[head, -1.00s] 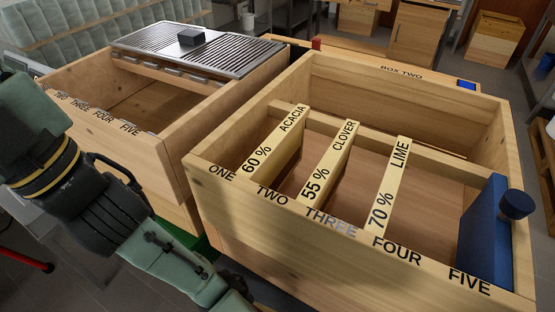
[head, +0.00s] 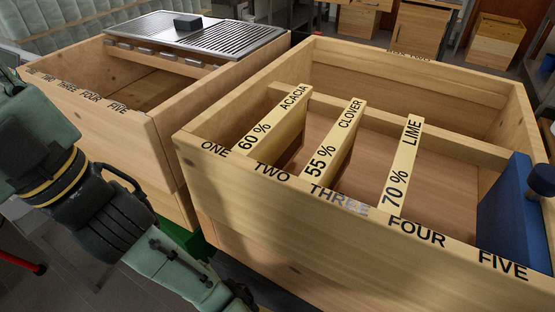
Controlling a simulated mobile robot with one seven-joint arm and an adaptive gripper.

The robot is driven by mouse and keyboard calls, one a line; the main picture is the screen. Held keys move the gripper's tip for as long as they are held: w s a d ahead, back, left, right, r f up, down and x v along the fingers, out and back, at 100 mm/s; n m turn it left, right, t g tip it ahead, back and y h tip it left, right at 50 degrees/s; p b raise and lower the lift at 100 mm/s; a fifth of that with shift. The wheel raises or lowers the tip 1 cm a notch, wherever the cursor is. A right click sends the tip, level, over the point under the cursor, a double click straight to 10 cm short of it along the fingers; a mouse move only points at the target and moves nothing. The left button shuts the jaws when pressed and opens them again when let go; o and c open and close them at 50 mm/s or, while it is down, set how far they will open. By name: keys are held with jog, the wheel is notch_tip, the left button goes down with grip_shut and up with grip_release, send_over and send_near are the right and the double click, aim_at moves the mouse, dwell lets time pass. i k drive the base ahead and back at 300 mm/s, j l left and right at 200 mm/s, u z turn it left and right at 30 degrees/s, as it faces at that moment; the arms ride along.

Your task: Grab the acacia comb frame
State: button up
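The acacia comb frame (head: 271,120) hangs in the right-hand wooden box, its top bar marked "60 %" and "ACACIA". Its near end sits between the labels ONE and TWO on the box's front wall. The clover frame (head: 334,142), marked "55 %", is to its right, near TWO and THREE. The lime frame (head: 402,165), marked "70 %", is further right, between THREE and FOUR. My arm comes in from the left edge and runs down to the bottom of the picture, left of the box. My gripper is out of the picture.
The right-hand box (head: 300,232) has a blue board with a knob (head: 512,208) at its right end, by FIVE. The left-hand box (head: 130,125) carries a metal grille (head: 200,38) with a dark block on top. Tall wooden walls surround the frames.

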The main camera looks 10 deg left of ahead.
aim_at(276, 140)
jog(key=u, duration=0.95)
jog(key=k+l+u, duration=0.1)
jog(key=k+u, duration=0.15)
jog(key=u, duration=0.15)
jog(key=k+u, duration=0.4)
jog(key=k, duration=0.15)
